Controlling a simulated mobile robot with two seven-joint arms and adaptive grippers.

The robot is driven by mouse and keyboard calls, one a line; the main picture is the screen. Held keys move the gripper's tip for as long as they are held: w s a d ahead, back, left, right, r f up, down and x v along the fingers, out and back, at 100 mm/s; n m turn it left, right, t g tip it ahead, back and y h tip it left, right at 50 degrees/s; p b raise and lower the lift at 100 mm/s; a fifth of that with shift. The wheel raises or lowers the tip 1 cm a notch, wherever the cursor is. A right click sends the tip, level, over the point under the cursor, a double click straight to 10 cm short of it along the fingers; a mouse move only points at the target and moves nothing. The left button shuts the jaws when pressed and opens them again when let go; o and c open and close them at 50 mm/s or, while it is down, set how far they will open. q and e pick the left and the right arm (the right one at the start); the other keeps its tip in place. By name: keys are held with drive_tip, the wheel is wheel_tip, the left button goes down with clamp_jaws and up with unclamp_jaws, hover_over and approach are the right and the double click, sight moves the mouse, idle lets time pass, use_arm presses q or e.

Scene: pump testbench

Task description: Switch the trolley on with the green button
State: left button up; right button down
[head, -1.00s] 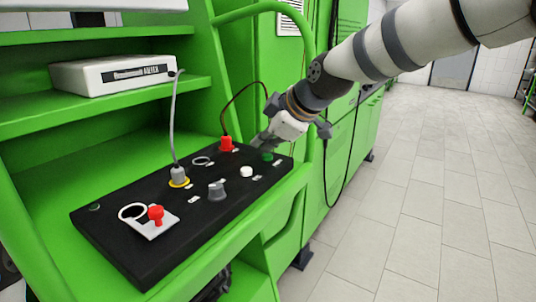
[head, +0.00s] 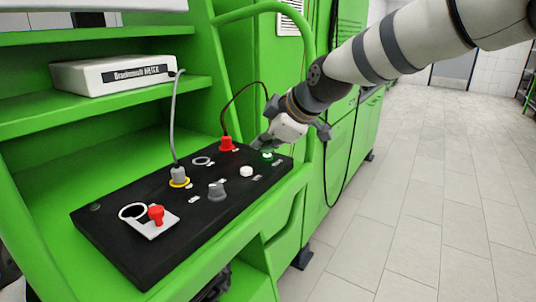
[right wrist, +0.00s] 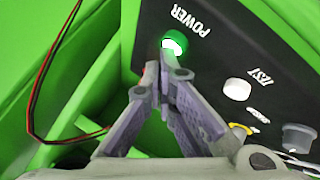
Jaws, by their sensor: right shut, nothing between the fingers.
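The green button (head: 267,156) sits at the far right end of the black control panel (head: 120,245) on the green trolley. It glows with a bright pale centre. In the right wrist view the lit green button (right wrist: 174,43) stands beside the word POWER. My right gripper (head: 262,144) is shut and empty, with its fingers right at the button. In the right wrist view its closed fingertips (right wrist: 158,68) overlap the button's near edge; I cannot tell whether they touch it. My left gripper is out of view.
The panel also bears a white button (head: 246,171), a grey knob (head: 217,191), a red knob (head: 156,214), and red (head: 227,144) and yellow-ringed (head: 179,178) plugs with cables. A white meter box (head: 115,75) stands on the shelf. A green tube frame rises beside my arm.

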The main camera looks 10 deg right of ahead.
sight(265, 156)
drive_tip(key=shift+r, duration=0.7)
wheel_tip(265, 156, up, 6)
drive_tip(key=shift+f, duration=0.1)
